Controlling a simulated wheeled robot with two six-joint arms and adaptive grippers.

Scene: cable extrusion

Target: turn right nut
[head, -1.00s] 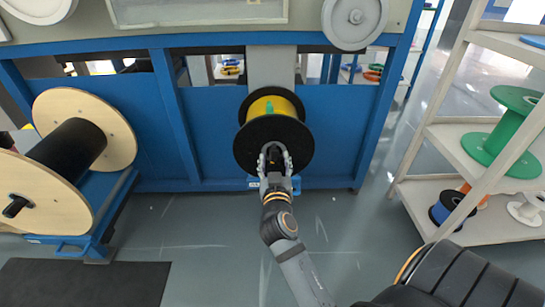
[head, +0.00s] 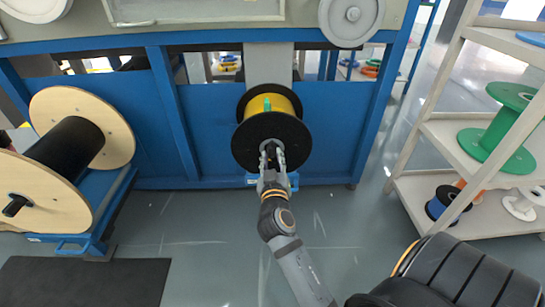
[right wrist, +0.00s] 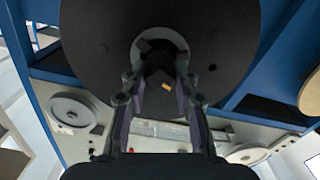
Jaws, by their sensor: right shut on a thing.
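A spool with a black front flange (head: 247,146) and yellow winding (head: 283,103) hangs in the blue machine frame. Its black flange (right wrist: 85,45) fills the top of the right wrist view, with a pale ring round the hub. My right gripper (head: 273,150) reaches up to the middle of the flange. In the right wrist view its two fingers (right wrist: 160,82) stand either side of a dark nut (right wrist: 157,66) at the hub and are shut on it. The nut is mostly hidden by the fingers in the head view. My left gripper is out of view.
A large wooden-flanged reel (head: 45,200) with a black core stands at the left on a blue stand. A white shelf (head: 440,140) with green and blue spools is at the right. The grey floor (head: 200,225) in front of the machine is clear.

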